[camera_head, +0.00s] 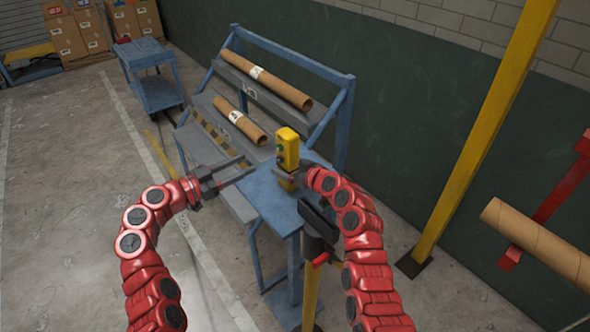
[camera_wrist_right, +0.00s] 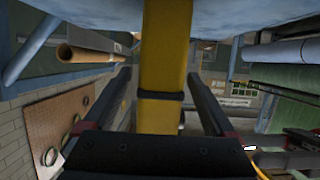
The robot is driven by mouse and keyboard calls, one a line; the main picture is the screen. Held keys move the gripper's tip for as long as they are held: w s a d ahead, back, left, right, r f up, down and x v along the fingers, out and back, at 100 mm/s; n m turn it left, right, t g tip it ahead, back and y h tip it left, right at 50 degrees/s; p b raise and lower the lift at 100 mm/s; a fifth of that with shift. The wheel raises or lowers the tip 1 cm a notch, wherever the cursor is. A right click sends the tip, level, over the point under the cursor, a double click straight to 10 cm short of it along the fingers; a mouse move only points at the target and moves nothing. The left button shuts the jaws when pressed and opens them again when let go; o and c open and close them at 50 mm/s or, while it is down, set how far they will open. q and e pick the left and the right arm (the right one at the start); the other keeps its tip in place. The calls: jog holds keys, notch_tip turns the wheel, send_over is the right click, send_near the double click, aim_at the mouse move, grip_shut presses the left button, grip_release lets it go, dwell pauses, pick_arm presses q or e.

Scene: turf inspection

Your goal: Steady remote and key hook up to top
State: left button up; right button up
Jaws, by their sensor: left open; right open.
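A yellow remote (camera_head: 287,148) with dark buttons stands upright at the blue table top (camera_head: 262,197) of the rack. My right gripper (camera_head: 286,176) is at its lower part. In the right wrist view a yellow body (camera_wrist_right: 165,70) with a dark band passes between the two open fingers, with a visible gap on each side. This looks like the remote. My left gripper (camera_head: 238,170) is open and empty, left of the remote and apart from it. I cannot make out a key hook in either view.
Cardboard tubes (camera_head: 268,84) lie on the rack's sloped shelves behind. A yellow post with a black head (camera_head: 318,232) stands in front of the table. A tall yellow pole (camera_head: 487,125) is at the right. Floor at the left is clear, with a blue cart (camera_head: 152,75) farther back.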

jog(key=shift+w+a, duration=0.1)
jog(key=shift+w, duration=0.05)
grip_shut()
pick_arm(q)
grip_shut()
dwell(0.5)
dwell(1.5)
